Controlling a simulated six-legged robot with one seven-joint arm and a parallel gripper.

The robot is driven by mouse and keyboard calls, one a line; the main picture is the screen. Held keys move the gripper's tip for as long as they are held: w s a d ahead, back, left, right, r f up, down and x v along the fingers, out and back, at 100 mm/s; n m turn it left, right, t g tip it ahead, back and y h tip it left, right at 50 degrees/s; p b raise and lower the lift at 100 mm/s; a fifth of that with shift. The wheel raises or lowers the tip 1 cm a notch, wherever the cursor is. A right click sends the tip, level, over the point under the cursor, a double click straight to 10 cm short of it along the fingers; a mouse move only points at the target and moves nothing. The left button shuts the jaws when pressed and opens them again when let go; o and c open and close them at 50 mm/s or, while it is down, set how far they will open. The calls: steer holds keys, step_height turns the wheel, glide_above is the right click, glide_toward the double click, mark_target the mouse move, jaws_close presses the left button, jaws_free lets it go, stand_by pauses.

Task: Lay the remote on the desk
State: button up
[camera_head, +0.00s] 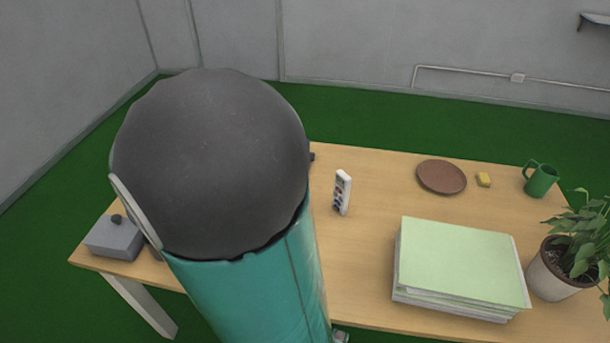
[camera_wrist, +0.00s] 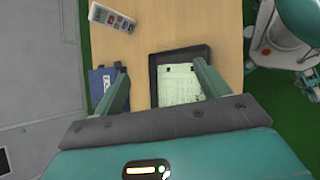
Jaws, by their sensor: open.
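The white remote (camera_head: 342,190) is on the wooden desk (camera_head: 375,165), left of the brown plate. In the head view it appears to stand upright on its short end, with its coloured buttons showing. The remote also shows at the upper left of the wrist view (camera_wrist: 112,18), near the desk's edge. My gripper (camera_wrist: 160,66) is open, its two fingers wide apart and nothing between them. It points at a green pad in a dark tray, away from the remote. My arm hides the gripper in the head view.
A grey box (camera_head: 113,238) sits at the left. The wrist view shows the dark tray (camera_wrist: 153,92) and a blue item (camera_wrist: 98,85).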

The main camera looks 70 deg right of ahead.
steer(key=s+d+f+n+g+h, duration=0.3)
steer(key=d+f+g+h, duration=0.15)
steer(key=d, duration=0.55)
steer(key=n+h, duration=0.4)
steer(key=n, duration=0.2)
glide_toward(340, 185)
steer(key=shift+y, duration=0.25)
steer(key=x, duration=0.8)
steer(key=shift+s+d, duration=0.1)
steer(key=shift+d, duration=0.25)
steer(key=c, duration=1.2)
steer(key=shift+c, duration=0.2)
steer(key=shift+r, duration=0.15)
